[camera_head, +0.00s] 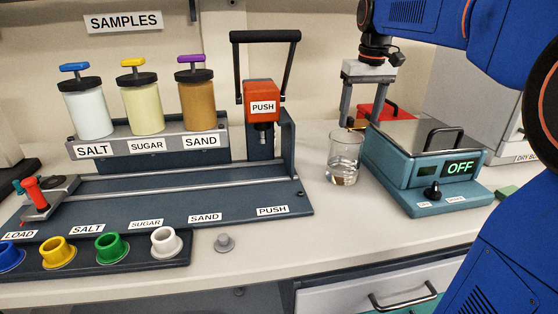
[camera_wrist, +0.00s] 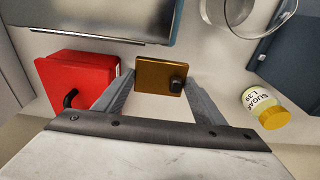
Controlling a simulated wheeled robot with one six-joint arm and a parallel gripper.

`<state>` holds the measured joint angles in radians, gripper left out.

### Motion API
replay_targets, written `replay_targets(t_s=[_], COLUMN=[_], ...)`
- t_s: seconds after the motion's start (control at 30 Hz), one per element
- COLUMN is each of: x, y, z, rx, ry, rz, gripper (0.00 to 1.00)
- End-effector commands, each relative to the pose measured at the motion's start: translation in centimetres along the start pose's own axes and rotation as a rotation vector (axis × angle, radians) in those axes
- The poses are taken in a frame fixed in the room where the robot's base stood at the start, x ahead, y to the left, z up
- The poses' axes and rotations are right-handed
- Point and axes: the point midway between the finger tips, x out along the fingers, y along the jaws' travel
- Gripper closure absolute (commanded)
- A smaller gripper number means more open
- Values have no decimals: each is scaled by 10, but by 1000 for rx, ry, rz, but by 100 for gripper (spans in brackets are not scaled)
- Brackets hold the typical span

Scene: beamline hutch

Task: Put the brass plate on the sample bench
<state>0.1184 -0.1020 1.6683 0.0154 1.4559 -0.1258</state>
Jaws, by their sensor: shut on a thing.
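The brass plate (camera_wrist: 150,76) is a small flat square with a dark knob on it, seen between my fingers in the wrist view. My gripper (camera_wrist: 158,80) is shut on it by its two sides. In the head view, my gripper (camera_head: 359,122) points down behind the glass beaker, and only a sliver of the brass plate (camera_head: 356,127) shows there. The plate appears to be over the back part of the white bench top (camera_head: 255,265); I cannot tell whether it touches the surface.
The glass beaker (camera_head: 344,158) and a teal device (camera_head: 425,165) reading OFF stand close in front. A red box (camera_wrist: 75,90) and a sugar jar (camera_wrist: 265,108) flank the plate. The sample rack (camera_head: 150,140) fills the left. The front bench strip is mostly clear.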

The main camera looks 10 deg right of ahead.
Motion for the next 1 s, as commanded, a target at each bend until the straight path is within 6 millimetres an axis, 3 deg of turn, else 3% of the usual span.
replay_targets(t_s=[0.17, 0.7, 1.0], x=[4, 14, 18], y=[-13, -85, -110], z=[-17, -105, -137], rx=[4, 3, 5], ry=[0, 1, 1], rz=[1, 1, 1], gripper=[77, 77, 77])
